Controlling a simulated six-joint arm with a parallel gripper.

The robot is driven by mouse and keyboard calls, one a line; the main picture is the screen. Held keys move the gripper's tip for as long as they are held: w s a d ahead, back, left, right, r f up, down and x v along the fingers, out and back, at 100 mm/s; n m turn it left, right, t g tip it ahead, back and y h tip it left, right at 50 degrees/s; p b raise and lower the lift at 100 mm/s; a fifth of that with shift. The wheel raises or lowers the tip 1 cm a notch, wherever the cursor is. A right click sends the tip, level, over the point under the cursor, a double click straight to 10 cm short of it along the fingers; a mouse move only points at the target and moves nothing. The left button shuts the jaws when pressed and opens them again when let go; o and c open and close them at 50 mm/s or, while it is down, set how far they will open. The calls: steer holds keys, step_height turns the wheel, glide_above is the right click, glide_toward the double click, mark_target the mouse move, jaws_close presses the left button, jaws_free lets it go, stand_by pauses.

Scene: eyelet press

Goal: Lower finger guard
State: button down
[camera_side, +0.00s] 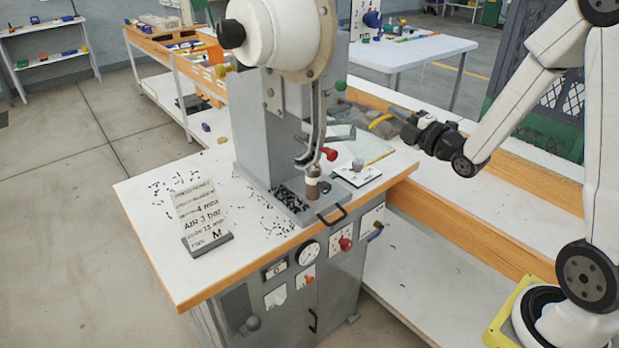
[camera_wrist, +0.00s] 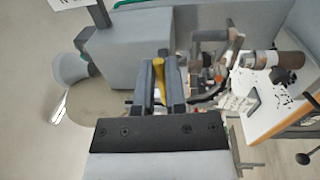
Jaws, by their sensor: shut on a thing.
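The eyelet press (camera_side: 262,125) stands on a white bench, with a white round head over a grey column. A bent grey bar (camera_side: 304,158) sits by its working point, just above the lower die (camera_side: 312,188); I cannot tell for sure whether it is the finger guard. My gripper (camera_side: 388,121) is to the right of the press column, apart from the die. It is shut on a narrow yellow piece (camera_side: 380,121). In the wrist view the yellow piece (camera_wrist: 159,80) stands between the two dark fingers (camera_wrist: 161,98). Where the yellow piece attaches is unclear.
A red-knobbed lever (camera_side: 329,154) and a green knob (camera_side: 340,86) stick out near the press. Black eyelets lie in a tray (camera_side: 292,200) and scattered on the bench (camera_side: 150,225). A sign (camera_side: 202,218) stands front left. A white card (camera_side: 357,172) lies right of the die.

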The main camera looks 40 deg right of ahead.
steer(key=shift+f, duration=0.1)
steer(key=shift+w+f, duration=0.2)
steer(key=shift+f, duration=0.3)
steer(key=shift+w+f, duration=0.1)
steer(key=shift+f, duration=0.15)
steer(key=shift+w+f, duration=0.15)
steer(key=shift+f, duration=0.25)
steer(key=c, duration=0.6)
jaws_free()
